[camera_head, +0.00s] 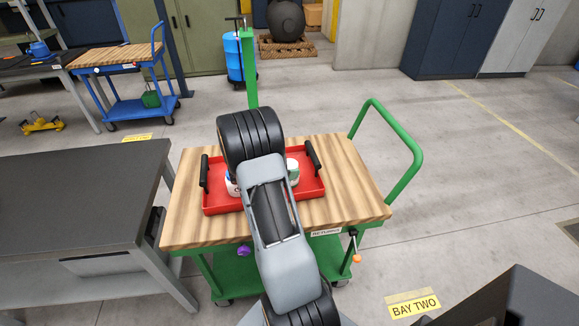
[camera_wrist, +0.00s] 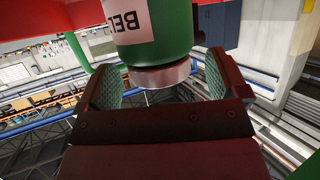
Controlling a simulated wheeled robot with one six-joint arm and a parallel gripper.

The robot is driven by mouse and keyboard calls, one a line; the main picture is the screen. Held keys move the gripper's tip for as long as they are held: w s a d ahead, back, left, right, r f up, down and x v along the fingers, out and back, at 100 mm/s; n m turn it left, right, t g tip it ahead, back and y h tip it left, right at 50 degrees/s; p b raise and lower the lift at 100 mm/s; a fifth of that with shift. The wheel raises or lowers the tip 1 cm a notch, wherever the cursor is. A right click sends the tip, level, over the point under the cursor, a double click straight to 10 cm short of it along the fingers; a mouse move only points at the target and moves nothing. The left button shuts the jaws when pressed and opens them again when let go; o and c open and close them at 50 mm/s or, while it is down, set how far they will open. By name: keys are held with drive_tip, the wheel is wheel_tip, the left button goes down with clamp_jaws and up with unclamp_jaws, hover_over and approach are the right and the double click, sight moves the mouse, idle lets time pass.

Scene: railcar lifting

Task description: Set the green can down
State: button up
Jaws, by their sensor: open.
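A green can (camera_wrist: 155,50) with a white label and a silver end fills the upper middle of the wrist view. My gripper (camera_wrist: 160,82) is open, with one textured jaw pad on each side of the can's silver end. In the head view my arm hides the gripper and the middle of the red tray (camera_head: 222,209). A can with white and green on it (camera_head: 293,173) shows at the right of my arm in the tray, partly hidden.
The red tray with black handles lies on a wooden-topped green cart (camera_head: 350,190). Another whitish container (camera_head: 232,186) shows left of my arm. A dark-topped workbench (camera_head: 75,195) stands close to the cart's left. The floor right of the cart is open.

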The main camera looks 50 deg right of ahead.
drive_tip(key=b+v, duration=0.2)
drive_tip(key=v, duration=0.8)
drive_tip(key=s+a+r+n+t+y, duration=0.2)
drive_tip(key=s+a+n+y, duration=0.1)
drive_tip(key=a+n, duration=0.4)
drive_tip(key=s+a+r+n+t+y, duration=0.1)
drive_tip(key=s+a+n+t+y, duration=0.1)
drive_tip(key=s+a+n+y, duration=0.2)
drive_tip(key=s+a+r+n+t+y, duration=0.2)
drive_tip(key=s+a+n+y, duration=0.2)
drive_tip(key=a+n, duration=0.6)
drive_tip(key=shift+s+a+r+t+y, duration=0.3)
drive_tip(key=shift+a+y, duration=0.8)
drive_tip(key=shift+a, duration=1.55)
